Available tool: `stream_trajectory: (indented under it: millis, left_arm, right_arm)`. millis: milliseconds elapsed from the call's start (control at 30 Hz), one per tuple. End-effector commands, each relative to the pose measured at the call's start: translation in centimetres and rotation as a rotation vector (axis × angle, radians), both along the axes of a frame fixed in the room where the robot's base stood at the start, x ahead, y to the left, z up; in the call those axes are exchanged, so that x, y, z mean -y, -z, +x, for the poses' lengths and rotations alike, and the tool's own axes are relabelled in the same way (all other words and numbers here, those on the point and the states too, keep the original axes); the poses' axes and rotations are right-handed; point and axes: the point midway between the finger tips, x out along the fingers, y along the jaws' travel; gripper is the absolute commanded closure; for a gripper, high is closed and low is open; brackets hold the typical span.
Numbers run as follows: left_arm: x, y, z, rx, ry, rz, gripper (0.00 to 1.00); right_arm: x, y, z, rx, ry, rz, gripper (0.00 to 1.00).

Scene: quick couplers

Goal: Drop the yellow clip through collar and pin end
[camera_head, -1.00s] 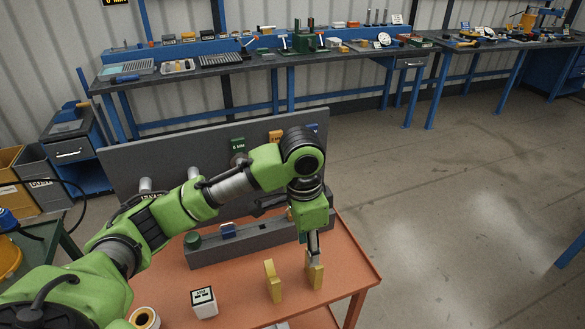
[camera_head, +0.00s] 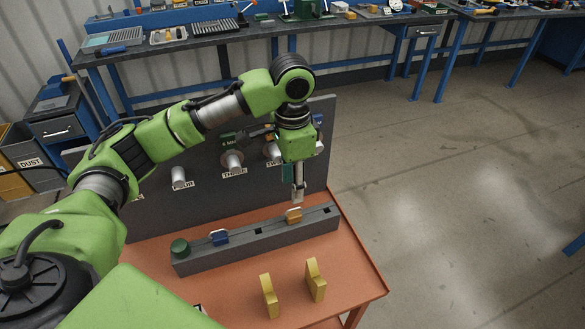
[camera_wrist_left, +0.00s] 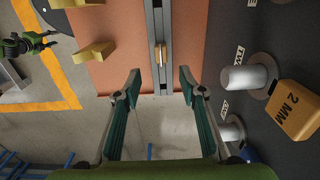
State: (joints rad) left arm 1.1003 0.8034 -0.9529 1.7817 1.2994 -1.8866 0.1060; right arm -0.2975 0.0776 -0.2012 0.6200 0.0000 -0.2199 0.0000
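A yellow-orange clip (camera_head: 293,216) sits in the grey rack (camera_head: 258,242) on the table. In the wrist view it is small (camera_wrist_left: 160,55), ahead of my left fingertips. My left gripper (camera_head: 298,192) points down just above it in the head view. The wrist view shows its two fingers (camera_wrist_left: 160,75) wide apart with nothing held. My arm hides part of the panel.
A blue clip (camera_head: 219,237) and a green round piece (camera_head: 180,248) sit in the rack. Two yellow blocks (camera_head: 269,297) (camera_head: 315,281) stand on the orange table (camera_head: 352,288) in front. A yellow "2 MM" block (camera_wrist_left: 292,110) is near the panel pins.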

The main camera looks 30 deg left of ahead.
Motion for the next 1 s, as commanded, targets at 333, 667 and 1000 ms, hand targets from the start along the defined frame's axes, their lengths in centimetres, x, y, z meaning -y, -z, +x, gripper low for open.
stream_trajectory:
  millis: [333,667,1000]
  left_arm:
    - [-0.1,6.9,-0.1,-0.004,-0.001,0.001,0.62]
    - [-0.1,10.5,0.0,0.000,0.001,0.001,0.62]
    - [0.0,10.8,0.0,0.001,0.001,0.001,0.65]
  right_arm:
    - [0.9,-0.6,-1.3,-0.019,-0.002,-0.012,0.60]
    - [0.2,-1.0,0.8,0.013,0.001,-0.001,0.60]
    - [-0.4,-0.9,-0.3,-0.004,0.004,0.005,0.60]
